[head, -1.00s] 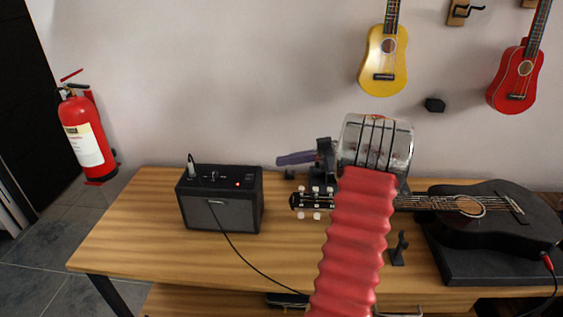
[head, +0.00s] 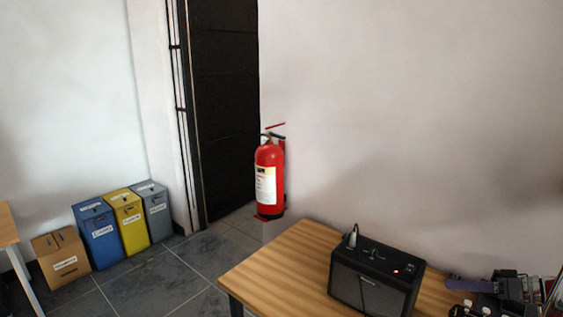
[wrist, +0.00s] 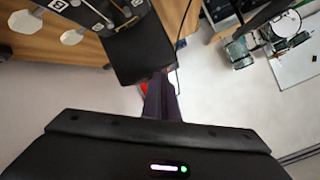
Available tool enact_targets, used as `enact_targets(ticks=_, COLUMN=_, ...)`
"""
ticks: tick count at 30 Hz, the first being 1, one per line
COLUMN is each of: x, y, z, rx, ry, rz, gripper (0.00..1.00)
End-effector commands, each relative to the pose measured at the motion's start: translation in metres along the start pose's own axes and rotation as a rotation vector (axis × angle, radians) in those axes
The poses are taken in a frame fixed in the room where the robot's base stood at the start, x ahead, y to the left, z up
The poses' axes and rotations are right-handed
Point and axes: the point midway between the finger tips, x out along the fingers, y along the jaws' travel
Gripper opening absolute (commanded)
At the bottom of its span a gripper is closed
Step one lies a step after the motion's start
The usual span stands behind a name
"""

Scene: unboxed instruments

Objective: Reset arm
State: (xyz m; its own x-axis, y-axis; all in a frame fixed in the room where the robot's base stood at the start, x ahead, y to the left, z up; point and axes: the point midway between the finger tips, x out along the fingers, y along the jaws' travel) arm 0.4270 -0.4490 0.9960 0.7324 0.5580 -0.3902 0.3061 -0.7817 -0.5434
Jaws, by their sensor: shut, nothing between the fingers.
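My gripper (head: 450,284) shows at the lower right of the head view, with purple fingers pointing left from a dark body. It is just right of the black amplifier and apart from the wall. In the wrist view its purple fingers (wrist: 161,98) are together and hold nothing. Most of my arm is outside the head view.
A black amplifier (head: 375,278) stands on the wooden table (head: 285,265). A red fire extinguisher (head: 268,180) hangs by the dark door (head: 225,100). Several bins, including a blue one (head: 98,232), stand at left. Floor (head: 165,280) between bins and table is clear.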

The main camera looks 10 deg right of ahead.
Motion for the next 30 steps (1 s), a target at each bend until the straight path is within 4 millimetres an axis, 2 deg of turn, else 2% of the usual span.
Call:
enact_targets(ticks=3, x=0.004, y=-0.002, z=0.026, rx=0.181, ry=-0.074, rz=0.043, gripper=0.0)
enact_targets(ticks=7, x=0.013, y=-0.014, z=0.048, rx=0.355, ry=-0.169, rz=0.101, gripper=0.0)
enact_targets(ticks=15, x=0.042, y=-0.066, z=0.076, rx=0.606, ry=-0.374, rz=0.269, gripper=0.0)
enact_targets(ticks=22, x=0.06, y=-0.114, z=0.091, rx=0.692, ry=-0.491, rz=0.429, gripper=0.0)
enact_targets(ticks=30, x=0.075, y=-0.168, z=0.102, rx=0.692, ry=-0.565, rz=0.605, gripper=0.0)
